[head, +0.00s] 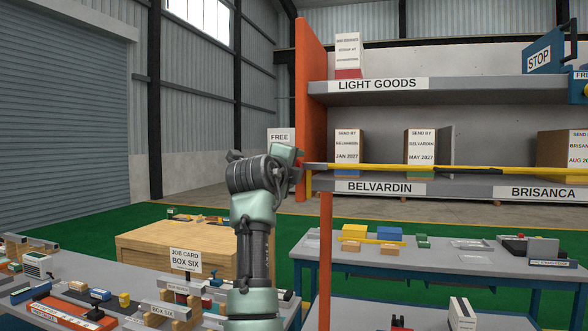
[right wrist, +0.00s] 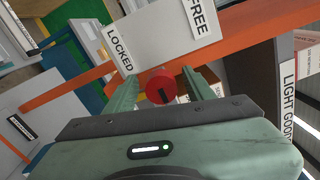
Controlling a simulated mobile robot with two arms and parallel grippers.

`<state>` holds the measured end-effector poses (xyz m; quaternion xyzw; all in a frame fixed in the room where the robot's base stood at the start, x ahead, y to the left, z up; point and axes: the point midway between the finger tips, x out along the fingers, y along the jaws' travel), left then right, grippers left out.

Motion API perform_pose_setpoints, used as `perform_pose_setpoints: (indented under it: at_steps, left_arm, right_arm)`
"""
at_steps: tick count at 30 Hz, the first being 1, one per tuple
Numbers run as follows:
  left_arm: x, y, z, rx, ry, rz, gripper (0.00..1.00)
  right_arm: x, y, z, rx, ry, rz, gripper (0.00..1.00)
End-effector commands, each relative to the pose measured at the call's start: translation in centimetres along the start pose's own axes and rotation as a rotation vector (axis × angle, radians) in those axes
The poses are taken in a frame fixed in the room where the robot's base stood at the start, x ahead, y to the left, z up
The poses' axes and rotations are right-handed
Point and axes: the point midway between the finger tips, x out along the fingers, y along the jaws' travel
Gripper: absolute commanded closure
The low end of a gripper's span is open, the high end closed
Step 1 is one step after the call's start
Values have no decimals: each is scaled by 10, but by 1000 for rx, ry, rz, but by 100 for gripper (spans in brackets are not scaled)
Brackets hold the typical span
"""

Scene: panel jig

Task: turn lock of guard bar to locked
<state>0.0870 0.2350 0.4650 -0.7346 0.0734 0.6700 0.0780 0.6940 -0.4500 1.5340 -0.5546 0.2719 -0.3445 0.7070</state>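The lock is a round red knob (right wrist: 161,86) with a dark mark on its face, in front of an orange member in the right wrist view. A white plate (right wrist: 160,35) beside it reads LOCKED at one end and FREE at the other. My right gripper (right wrist: 161,76) is open, one finger on each side of the knob, with gaps visible; contact is not seen. In the head view my right gripper (head: 289,156) is by the orange post, hiding most of the lock. The yellow guard bar (head: 400,168) runs level to the right. My left gripper is out of view.
A grey shelf (head: 460,90) with an orange end panel (head: 311,60) and boxes stands behind the bar. Blue-legged tables (head: 460,265) with parts stand at the right. A bench (head: 60,268) with several parts is at lower left, a wooden crate (head: 150,244) behind it.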

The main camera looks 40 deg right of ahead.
Motion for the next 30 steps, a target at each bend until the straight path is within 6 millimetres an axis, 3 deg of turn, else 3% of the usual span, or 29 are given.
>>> perform_pose_setpoints:
  at_steps: [5, 15, 30]
  left_arm:
    - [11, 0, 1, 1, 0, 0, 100]
    - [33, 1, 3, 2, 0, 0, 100]
    - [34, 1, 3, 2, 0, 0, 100]
  right_arm:
    - [-17, 2, 0, 3, -3, -3, 46]
    - [-70, 2, -1, 3, -1, 0, 46]
    - [-78, 0, 0, 1, 0, 1, 46]
